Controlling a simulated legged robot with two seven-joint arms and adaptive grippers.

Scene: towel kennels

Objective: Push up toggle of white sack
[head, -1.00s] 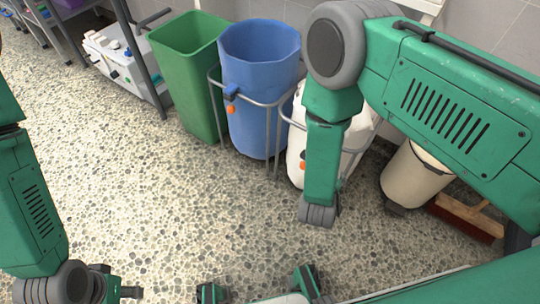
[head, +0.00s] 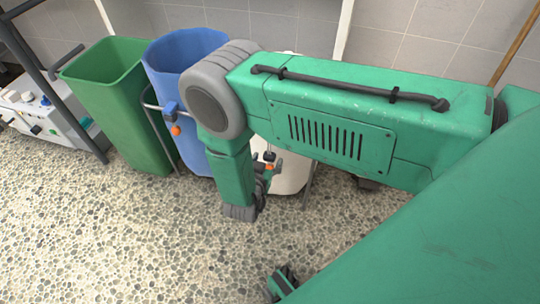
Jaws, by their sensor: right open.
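The white sack (head: 291,178) hangs in a metal stand right of the blue one. My right arm hides much of it. Its toggle (head: 268,167), an orange piece below a dark part, shows on its front just right of my forearm. My right gripper (head: 270,174) is at the sack's front, close by the toggle and partly hidden behind my wrist. It is open. I cannot tell whether a finger touches the toggle.
The blue sack (head: 185,50) with its own orange toggle (head: 176,130) stands left of the white one. A green bin (head: 120,105) stands further left, beside a shelf with white equipment (head: 45,120). The pebbled floor (head: 130,240) in front is clear.

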